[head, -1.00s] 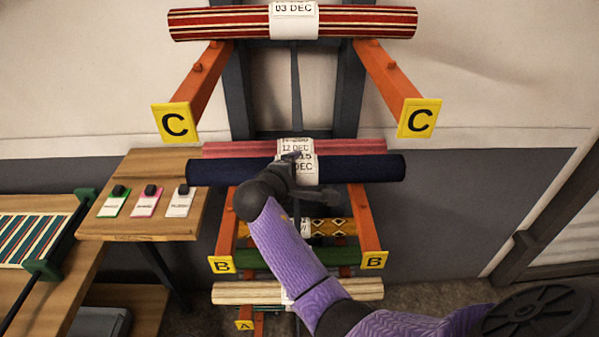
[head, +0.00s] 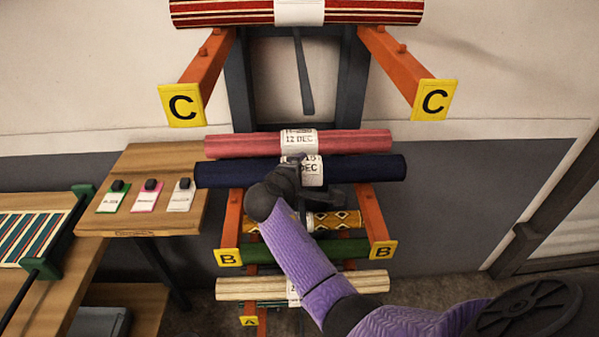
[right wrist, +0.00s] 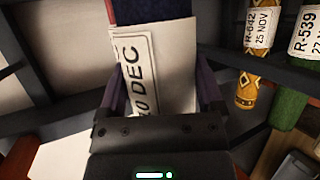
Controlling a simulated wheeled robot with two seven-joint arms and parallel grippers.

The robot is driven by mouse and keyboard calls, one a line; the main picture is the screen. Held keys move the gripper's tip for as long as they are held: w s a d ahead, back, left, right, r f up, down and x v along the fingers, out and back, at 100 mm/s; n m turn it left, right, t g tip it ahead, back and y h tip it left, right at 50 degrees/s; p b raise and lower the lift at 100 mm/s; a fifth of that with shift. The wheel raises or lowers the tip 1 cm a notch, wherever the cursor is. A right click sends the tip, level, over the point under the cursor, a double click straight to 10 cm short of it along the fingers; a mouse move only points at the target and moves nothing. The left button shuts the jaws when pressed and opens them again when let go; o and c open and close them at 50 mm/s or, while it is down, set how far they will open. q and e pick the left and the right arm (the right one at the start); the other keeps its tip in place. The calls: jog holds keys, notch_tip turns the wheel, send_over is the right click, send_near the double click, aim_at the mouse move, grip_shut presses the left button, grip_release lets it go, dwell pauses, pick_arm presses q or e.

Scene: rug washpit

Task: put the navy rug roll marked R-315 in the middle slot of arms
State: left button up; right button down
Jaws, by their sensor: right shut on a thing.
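The navy rug roll (head: 374,168) lies level across the front of the rack, just in front of a pink roll (head: 350,141). My right gripper (head: 308,174) is shut on its middle, over the white label, which shows part of "15" and "DEC". In the right wrist view the roll's label (right wrist: 160,70) reads "10 DEC" between my fingers. The middle arms (head: 374,212), marked B, reach out under the roll's two ends. I cannot tell whether the navy roll touches them. My left gripper is not in view.
The upper C arms (head: 398,62) hold a red striped roll (head: 370,11). Below are a yellow patterned roll (head: 345,221), a green roll (head: 335,248) and a cream roll (head: 250,288). A wooden side table (head: 150,216) with tags stands at left.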

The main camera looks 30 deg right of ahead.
grip_release()
